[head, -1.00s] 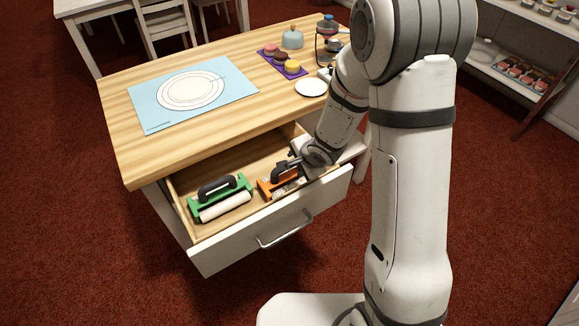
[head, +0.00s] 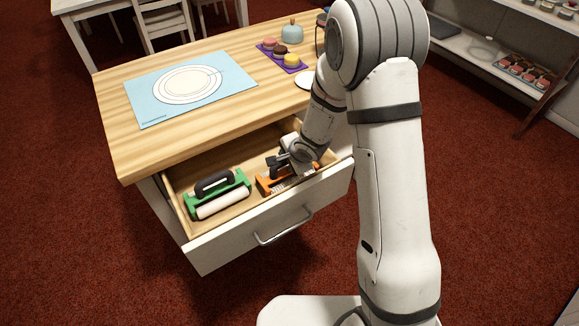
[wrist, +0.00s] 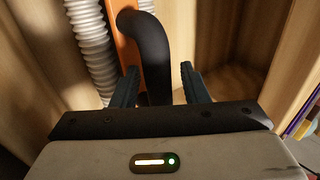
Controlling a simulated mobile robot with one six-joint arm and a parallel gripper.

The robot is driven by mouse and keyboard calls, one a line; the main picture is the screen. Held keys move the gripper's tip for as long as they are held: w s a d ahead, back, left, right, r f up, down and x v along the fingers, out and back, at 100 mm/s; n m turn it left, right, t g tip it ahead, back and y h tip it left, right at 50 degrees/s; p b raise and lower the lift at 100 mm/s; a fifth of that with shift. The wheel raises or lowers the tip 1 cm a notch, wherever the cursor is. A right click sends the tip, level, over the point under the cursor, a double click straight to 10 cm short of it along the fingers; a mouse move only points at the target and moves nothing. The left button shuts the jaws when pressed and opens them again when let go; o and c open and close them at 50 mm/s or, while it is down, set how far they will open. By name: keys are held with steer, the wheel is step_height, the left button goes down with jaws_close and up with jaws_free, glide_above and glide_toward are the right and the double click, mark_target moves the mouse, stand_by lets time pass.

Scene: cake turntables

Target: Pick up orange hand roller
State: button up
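The orange hand roller (head: 267,184) lies at the right side of the open drawer, partly hidden by my arm in the head view. In the wrist view its black curved handle (wrist: 150,45) shows in front of an orange body (wrist: 126,40) and a ribbed grey roller (wrist: 88,30). My gripper (head: 283,162) is down in the drawer at the roller. In the wrist view my gripper (wrist: 159,85) is open, with its two dark fingers on either side of the black handle. A gap shows between the handle and the right finger.
A green roller (head: 232,181) with a black handle and white cylinder lies at the drawer's left. The drawer's front wall (head: 232,243) and the tabletop edge (head: 200,152) bound the space. A blue mat (head: 142,112) and a purple tray (head: 297,66) are on the table.

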jaws_close()
steer(key=shift+r, duration=0.1)
stand_by(0.4)
step_height(320, 180, up, 28)
steer(key=p, duration=2.3)
